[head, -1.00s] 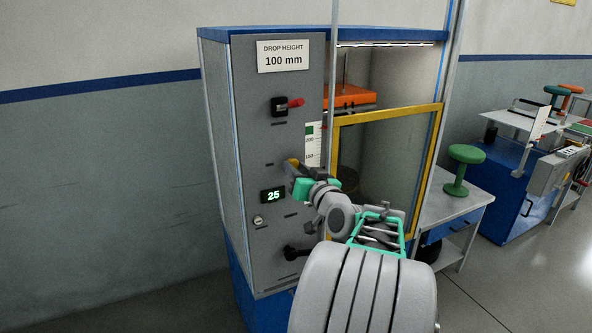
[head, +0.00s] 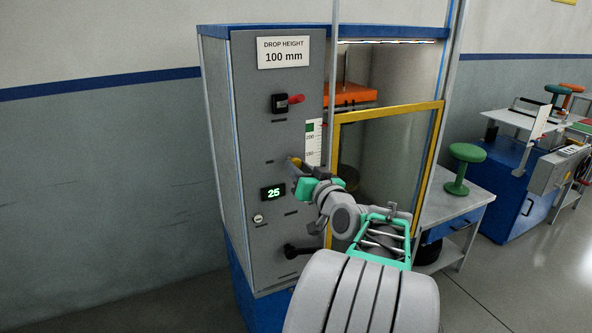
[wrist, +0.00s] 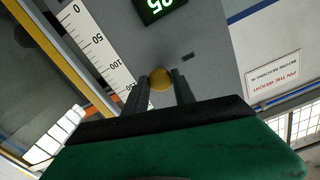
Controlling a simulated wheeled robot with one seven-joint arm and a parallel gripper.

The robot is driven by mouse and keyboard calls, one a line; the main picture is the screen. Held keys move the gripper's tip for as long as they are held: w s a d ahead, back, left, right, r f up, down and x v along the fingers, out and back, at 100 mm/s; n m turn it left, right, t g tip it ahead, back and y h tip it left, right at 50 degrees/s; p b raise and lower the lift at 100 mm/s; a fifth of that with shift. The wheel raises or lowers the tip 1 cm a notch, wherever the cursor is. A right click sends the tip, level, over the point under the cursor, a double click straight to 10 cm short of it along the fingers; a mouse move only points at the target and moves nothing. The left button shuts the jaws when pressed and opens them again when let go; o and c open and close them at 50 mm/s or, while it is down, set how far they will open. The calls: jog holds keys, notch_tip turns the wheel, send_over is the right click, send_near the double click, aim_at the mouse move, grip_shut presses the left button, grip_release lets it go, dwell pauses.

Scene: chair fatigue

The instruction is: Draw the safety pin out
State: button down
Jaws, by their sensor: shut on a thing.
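A yellow round knob (wrist: 160,79) sits between the tips of my gripper (wrist: 160,88) in the wrist view. It looks like the head of the safety pin; its shaft is hidden. In the head view the yellow knob (head: 293,161) shows at the grey front panel, with my gripper (head: 297,170) on it from the right. The gripper is shut on the knob, close to the panel. I cannot tell how far the pin sits in its hole.
The grey panel (head: 245,130) also carries a red-handled switch (head: 296,99), a display reading 25 (head: 273,193) and a black lever (head: 298,251). A height scale (head: 313,140) and a yellow-framed door (head: 388,112) stand right of the knob. An orange plate (head: 350,94) is inside the cabinet.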

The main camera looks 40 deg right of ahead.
jog(key=b+v, duration=0.2)
jog(key=v, duration=0.4)
jog(key=shift+w+f+b, duration=0.1)
jog(key=shift+b, duration=0.3)
jog(key=c, duration=1)
grip_release()
jog(key=shift+c, duration=0.2)
jog(key=shift+s, duration=0.25)
jog(key=v, duration=0.7)
jog(key=shift+s+a+b, duration=0.2)
jog(key=shift+s+b, duration=0.1)
jog(key=shift+b, duration=0.15)
